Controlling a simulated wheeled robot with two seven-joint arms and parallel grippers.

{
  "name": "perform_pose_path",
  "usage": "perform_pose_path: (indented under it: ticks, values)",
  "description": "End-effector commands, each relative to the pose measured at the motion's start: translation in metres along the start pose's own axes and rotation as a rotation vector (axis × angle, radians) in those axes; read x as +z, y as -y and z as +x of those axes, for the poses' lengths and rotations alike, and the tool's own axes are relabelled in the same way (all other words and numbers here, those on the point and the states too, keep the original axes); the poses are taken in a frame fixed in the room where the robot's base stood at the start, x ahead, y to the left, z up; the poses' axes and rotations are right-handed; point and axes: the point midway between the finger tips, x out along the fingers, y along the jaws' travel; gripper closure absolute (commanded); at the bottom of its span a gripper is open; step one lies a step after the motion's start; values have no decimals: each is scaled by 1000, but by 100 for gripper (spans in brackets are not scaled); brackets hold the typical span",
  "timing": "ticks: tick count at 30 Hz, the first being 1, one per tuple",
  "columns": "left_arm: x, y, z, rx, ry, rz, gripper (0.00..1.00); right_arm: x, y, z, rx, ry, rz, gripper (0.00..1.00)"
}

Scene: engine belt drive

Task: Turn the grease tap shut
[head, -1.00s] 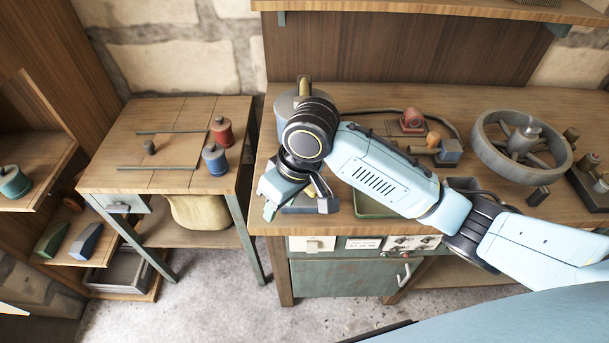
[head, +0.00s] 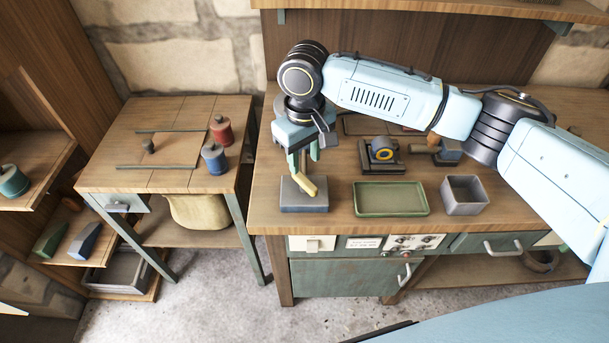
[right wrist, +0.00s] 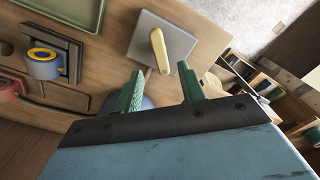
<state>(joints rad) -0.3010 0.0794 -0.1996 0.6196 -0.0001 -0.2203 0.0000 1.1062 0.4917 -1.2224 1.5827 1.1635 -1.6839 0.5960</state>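The grease tap is a grey block (head: 304,207) with a yellow lever (head: 304,186) on top, near the bench's front left. The lever slants from upper left to lower right in the head view. In the right wrist view the block (right wrist: 178,38) and lever (right wrist: 160,50) lie just beyond the fingertips. My right gripper (head: 304,163) is open, its green fingers pointing down above and slightly behind the tap. In the right wrist view the gripper (right wrist: 160,88) shows its fingers apart, with nothing held between them. My left gripper is not in view.
A green tray (head: 392,198) and a grey open box (head: 464,195) stand right of the tap. A block with a blue and yellow ring (head: 383,151) stands behind the tray. A side table (head: 165,180) with a red and a blue container is at left. My right arm covers the bench's back right.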

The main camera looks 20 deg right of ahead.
Motion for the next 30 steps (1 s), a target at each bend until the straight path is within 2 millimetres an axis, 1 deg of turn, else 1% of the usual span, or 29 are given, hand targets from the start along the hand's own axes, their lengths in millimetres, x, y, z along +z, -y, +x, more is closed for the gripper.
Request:
perform_pose_path:
  ticks: [1, 3, 6, 9, 14, 22, 23, 30]
  values:
    - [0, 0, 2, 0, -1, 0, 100, 0, 0, 13, 0, 3, 0, 60]
    - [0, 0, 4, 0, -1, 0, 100, 1, 0, 26, 0, 3, -1, 60]
    - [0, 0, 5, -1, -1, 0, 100, 0, 0, 42, 1, 1, -1, 60]
    - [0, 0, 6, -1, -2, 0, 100, 0, 0, 53, 0, 0, -1, 60]
    - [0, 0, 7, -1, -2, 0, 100, 0, 0, 63, 0, -1, -1, 60]
    - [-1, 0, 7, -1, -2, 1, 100, 0, 0, 63, 0, -1, -2, 60]
    - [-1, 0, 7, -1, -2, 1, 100, 0, 0, 63, 0, -1, -2, 63]
    - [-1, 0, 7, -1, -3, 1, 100, 0, 1, 63, 0, -2, -2, 94]
